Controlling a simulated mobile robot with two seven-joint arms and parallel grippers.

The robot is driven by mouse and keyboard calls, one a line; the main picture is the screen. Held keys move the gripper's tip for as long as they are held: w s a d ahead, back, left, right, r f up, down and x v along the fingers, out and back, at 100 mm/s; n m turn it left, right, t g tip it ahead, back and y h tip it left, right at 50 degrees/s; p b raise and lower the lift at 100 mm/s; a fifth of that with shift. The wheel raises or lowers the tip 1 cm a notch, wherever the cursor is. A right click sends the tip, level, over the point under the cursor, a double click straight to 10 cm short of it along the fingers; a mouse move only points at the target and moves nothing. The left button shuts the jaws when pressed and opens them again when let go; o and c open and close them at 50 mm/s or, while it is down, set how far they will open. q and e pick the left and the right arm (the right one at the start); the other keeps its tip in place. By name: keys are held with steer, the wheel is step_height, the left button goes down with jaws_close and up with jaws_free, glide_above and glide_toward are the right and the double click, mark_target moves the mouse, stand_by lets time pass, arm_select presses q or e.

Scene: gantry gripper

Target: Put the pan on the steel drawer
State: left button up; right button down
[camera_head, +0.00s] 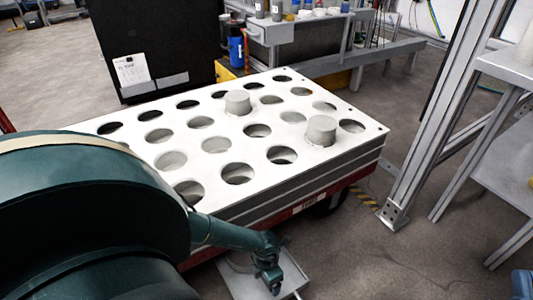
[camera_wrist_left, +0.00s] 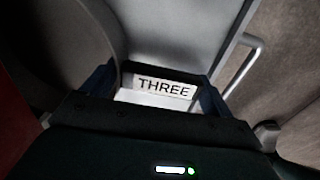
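My left arm comes in from the left in the head view. Its gripper (camera_head: 268,284) points down over a flat grey metal surface (camera_head: 290,272), which looks like the steel drawer, low in front of the cart. A grey rounded shape (camera_head: 238,262), possibly the pan, shows partly behind the arm. In the wrist view, a curved grey edge (camera_wrist_left: 75,35) lies left of a lighter flat panel (camera_wrist_left: 185,30). My left fingers (camera_wrist_left: 158,90) stand apart, with a white label reading THREE (camera_wrist_left: 163,87) between them. I cannot tell whether they grip anything. My right gripper is not in view.
A white perforated cart top (camera_head: 235,170) fills the middle, with two grey cylinders (camera_head: 238,102) (camera_head: 321,130) on it. A metal frame post (camera_head: 440,120) and a grey stand (camera_head: 495,150) are at right. Bare floor (camera_head: 385,255) lies between the cart and stand.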

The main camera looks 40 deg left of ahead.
arm_select(q)
steer(key=shift+o, duration=1.3)
steer(key=shift+r, duration=0.1)
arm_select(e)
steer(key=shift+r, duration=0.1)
arm_select(q)
steer(key=shift+r+p, duration=0.4)
step_height(320, 180, up, 3)
steer(key=shift+f+p, duration=0.15)
steer(key=shift+p, duration=0.9)
step_height(320, 180, up, 9)
steer(key=p, duration=0.5)
steer(key=shift+f, duration=0.15)
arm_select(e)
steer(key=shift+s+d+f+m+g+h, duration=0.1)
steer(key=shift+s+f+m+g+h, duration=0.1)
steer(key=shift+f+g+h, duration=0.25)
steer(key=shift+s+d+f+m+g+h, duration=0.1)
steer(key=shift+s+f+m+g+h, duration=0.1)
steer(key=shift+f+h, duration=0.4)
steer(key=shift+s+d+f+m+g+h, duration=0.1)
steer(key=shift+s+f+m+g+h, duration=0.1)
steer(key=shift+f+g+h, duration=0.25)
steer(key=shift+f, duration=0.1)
